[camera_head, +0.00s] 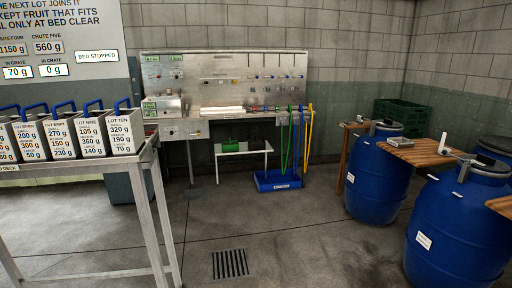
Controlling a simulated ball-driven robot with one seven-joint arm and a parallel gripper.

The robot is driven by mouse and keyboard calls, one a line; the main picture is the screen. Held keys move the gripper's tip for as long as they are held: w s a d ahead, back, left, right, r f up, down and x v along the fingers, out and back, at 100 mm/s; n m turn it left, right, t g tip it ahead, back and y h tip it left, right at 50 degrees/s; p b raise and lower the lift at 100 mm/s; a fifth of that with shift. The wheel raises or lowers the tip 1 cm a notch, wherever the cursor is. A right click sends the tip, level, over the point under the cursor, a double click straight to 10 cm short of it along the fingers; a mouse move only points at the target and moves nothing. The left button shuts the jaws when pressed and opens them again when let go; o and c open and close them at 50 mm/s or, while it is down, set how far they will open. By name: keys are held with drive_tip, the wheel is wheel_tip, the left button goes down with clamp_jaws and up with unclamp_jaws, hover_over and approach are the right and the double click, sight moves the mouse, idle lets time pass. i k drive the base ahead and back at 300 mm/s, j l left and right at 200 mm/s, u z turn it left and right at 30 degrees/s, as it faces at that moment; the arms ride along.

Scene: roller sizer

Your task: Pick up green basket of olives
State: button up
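No basket with visible olives can be made out. A dark green slatted crate (402,113) stands in the back right corner, behind the blue barrels; its contents cannot be seen. A small green object (232,143) lies on a low white bench (256,151) below the wall panel; it is too small to tell what it is. My gripper is not in view.
A metal rack with labelled lot boxes (90,132) and blue handles stands at left. Blue barrels (378,180) with wooden boards (420,152) stand at right. A blue tray (278,181) sits below hanging hoses. The middle floor, with a drain grate (230,264), is clear.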

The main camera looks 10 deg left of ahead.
sight(229, 146)
drive_tip(key=u, duration=0.15)
drive_tip(key=i+u, duration=0.4)
drive_tip(key=i, duration=3.2)
drive_tip(key=i+j, duration=0.15)
drive_tip(key=i, duration=2.75)
drive_tip(key=i+z, duration=0.4)
drive_tip(key=i, duration=0.1)
